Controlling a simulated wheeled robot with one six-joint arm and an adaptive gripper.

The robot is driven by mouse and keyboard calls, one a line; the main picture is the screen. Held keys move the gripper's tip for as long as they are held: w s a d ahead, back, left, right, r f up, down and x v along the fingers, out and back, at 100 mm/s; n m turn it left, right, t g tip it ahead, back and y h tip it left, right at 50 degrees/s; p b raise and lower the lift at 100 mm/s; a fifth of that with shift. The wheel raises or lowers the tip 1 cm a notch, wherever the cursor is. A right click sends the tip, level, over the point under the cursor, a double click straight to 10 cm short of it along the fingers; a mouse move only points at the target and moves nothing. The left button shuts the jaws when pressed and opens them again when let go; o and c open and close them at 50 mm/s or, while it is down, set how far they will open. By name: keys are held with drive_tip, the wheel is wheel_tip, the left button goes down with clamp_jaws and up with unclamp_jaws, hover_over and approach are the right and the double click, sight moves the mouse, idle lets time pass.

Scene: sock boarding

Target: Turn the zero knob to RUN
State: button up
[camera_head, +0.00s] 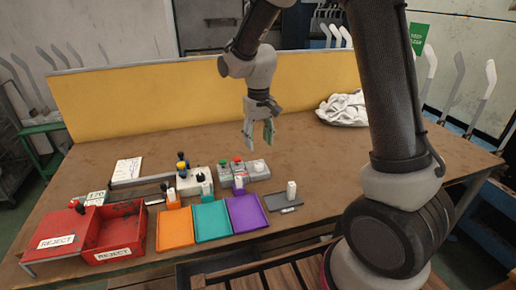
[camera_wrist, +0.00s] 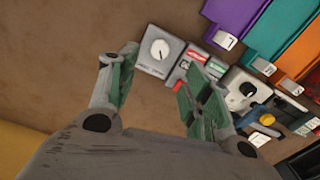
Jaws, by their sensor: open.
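A small grey box with a round white knob (camera_wrist: 160,49) shows in the wrist view, just beyond the gap between my fingertips; the marker line on the knob points up in the picture. The print on the box is too small to read, so I cannot confirm that it is the zero knob. In the head view the same pale knob (camera_head: 259,166) is at the right end of a row of small grey boxes. My gripper (camera_head: 259,133) is open and empty, above the table behind this row. Its green-padded fingers (camera_wrist: 163,77) are apart and do not visibly touch the knob.
Red and green buttons (camera_head: 237,160) sit left of the knob. A white box with a black knob (camera_wrist: 248,89) is further along. Orange, teal and purple trays (camera_head: 245,212), red reject bins (camera_head: 118,254) and a grey plate (camera_head: 272,204) lie in front. White cloth (camera_head: 343,109) lies back right.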

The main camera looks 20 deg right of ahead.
sight(259, 165)
wheel_tip(259, 165, down, 9)
drive_tip(key=shift+f+m, duration=0.15)
drive_tip(key=shift+m, duration=0.85)
drive_tip(key=shift+c, duration=0.3)
